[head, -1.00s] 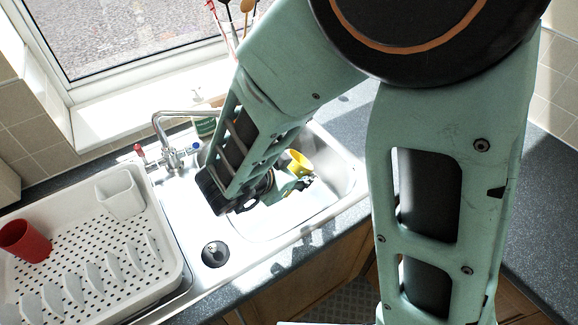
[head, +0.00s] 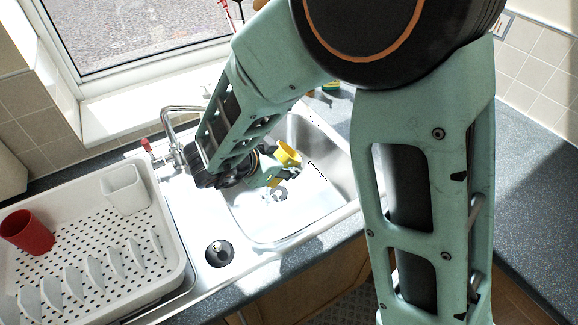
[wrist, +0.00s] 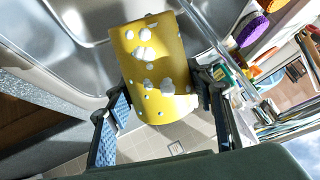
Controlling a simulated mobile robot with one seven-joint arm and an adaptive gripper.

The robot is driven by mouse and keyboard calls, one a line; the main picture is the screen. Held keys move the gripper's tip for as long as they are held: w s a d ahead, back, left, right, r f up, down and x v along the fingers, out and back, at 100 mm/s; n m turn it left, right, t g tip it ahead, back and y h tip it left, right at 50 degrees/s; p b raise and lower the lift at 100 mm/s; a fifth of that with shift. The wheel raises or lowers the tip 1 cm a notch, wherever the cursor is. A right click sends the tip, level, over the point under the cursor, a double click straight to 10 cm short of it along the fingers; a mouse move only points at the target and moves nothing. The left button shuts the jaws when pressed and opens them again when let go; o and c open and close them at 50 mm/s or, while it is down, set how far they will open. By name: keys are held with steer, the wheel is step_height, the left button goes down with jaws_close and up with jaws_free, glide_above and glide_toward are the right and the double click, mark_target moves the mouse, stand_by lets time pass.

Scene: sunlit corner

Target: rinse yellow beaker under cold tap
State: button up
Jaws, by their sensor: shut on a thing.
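My gripper (head: 272,172) is shut on the yellow beaker (head: 288,154) above the sink basin (head: 318,165). In the wrist view, the beaker (wrist: 158,72) lies between the fingers of my gripper (wrist: 160,112), tilted, with several pale spots on its wall. Its inside is not visible in the wrist view. The chrome tap (head: 168,122) stands behind the basin, with a red-topped handle (head: 146,146) on its left. My arm hides the spout's end and the other handle. I see no water stream.
A round black drain (head: 219,253) lies in front. The window sill (head: 130,105) is behind the tap. The right-hand counter (head: 530,170) is clear.

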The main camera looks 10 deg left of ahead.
steer(key=shift+w+a+f+b, duration=0.25)
steer(key=shift+w+a, duration=0.1)
steer(key=shift+w, duration=0.25)
steer(key=shift+w+a+f+b, duration=0.25)
steer(key=shift+w+a, duration=0.1)
steer(key=shift+w, duration=0.2)
steer(key=shift+w+a+f+p, duration=0.15)
steer(key=shift+w+a+p, duration=0.15)
steer(key=shift+w+a, duration=0.35)
steer(key=shift+w+a+f+p, duration=0.25)
steer(key=shift+w+a, duration=0.1)
steer(key=shift+w, duration=0.45)
steer(key=shift+w+a+f+p, duration=0.1)
steer(key=shift+w+a+p, duration=0.2)
steer(key=shift+w+a, duration=0.35)
steer(key=shift+w+d, duration=0.2)
steer(key=shift+d, duration=0.1)
steer(key=shift+w+d+p, duration=0.2)
steer(key=shift+d+p, duration=0.1)
steer(key=shift+p, duration=0.1)
steer(key=shift+s+d+p, duration=0.2)
steer(key=shift+s+d, duration=0.6)
steer(key=shift+s, duration=0.45)
steer(key=shift+s+d+p, duration=0.15)
steer(key=shift+s+d, duration=0.7)
steer(key=shift+s, duration=0.45)
steer(key=shift+s+d+p, duration=0.2)
steer(key=shift+s+d, duration=0.6)
steer(key=shift+s, duration=0.45)
